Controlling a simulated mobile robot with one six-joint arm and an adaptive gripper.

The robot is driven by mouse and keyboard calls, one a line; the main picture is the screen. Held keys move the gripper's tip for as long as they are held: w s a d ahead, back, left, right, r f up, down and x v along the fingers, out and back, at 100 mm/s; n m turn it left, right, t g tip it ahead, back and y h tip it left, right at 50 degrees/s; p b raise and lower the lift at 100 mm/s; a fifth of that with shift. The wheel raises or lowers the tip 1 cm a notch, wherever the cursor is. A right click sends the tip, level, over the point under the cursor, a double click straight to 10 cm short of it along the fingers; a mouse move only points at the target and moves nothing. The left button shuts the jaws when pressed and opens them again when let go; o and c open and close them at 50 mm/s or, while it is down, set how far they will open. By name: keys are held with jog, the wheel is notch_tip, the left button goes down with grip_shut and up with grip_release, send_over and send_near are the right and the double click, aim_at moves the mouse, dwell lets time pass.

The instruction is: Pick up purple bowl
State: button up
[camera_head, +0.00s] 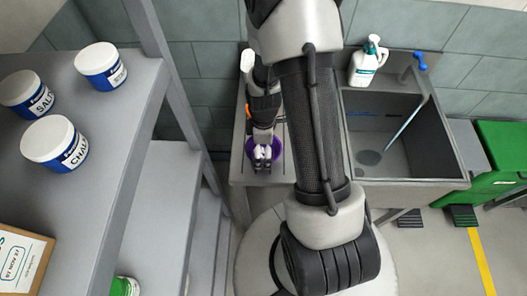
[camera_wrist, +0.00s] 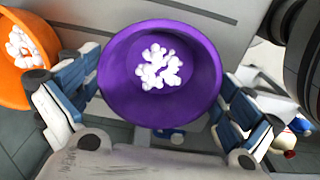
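The purple bowl (camera_wrist: 122,88) holds a heap of small white pieces. It sits on the grey ledge left of the sink, and in the head view the purple bowl (camera_head: 250,150) is mostly hidden behind my gripper. My gripper (camera_head: 263,157) points down over it. In the wrist view my gripper (camera_wrist: 158,92) is open, with one blue-and-grey finger on each side of the bowl. I cannot tell whether either finger touches the bowl wall.
An orange bowl (camera_wrist: 14,82) with white pieces stands left of the purple bowl. The sink basin (camera_head: 385,135) and a white jug (camera_head: 367,62) are on the right. A shelf (camera_head: 125,130) with several lidded tubs stands at left. A green box (camera_head: 495,160) is far right.

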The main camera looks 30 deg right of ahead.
jog(key=c, duration=0.7)
